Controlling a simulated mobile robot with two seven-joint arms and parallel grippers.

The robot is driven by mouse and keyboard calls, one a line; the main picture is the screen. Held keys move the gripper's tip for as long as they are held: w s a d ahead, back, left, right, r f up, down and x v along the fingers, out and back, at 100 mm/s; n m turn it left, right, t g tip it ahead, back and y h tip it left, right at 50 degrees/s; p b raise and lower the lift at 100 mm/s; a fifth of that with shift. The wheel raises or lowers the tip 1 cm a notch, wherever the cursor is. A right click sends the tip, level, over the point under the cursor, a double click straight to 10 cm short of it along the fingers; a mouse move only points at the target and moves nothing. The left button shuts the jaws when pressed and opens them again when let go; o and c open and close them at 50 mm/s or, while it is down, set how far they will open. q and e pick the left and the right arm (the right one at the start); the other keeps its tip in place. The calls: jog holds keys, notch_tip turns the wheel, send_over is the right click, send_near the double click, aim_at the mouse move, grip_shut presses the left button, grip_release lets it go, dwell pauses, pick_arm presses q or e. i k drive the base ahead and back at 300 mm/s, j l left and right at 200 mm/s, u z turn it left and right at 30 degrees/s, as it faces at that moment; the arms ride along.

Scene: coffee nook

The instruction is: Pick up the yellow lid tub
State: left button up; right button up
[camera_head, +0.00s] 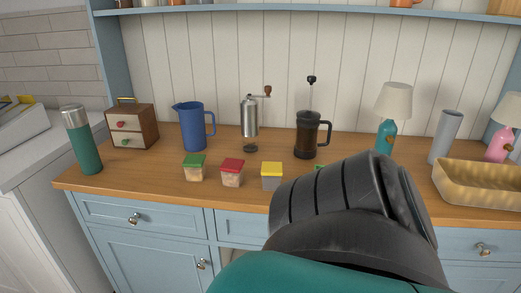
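The yellow lid tub (271,182) stands upright near the front edge of the wooden counter. It has a flat yellow lid and a greyish, see-through body. The red lid tub (232,178) stands to its left, and the green lid tub (194,174) is further left. One of my arms rises from the bottom of the head view, and its dark ridged part is just right of the yellow lid tub in the picture. I cannot tell which arm it is. Neither gripper's fingers show.
A small green thing (319,167) is mostly hidden behind my arm. A French press (306,137), coffee grinder (250,118) and blue jug (192,130) stand behind the tubs. A wooden tray (465,190) is at the right, a green flask (84,145) at the left.

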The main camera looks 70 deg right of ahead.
aim_at(271, 173)
jog(key=z, duration=2.05)
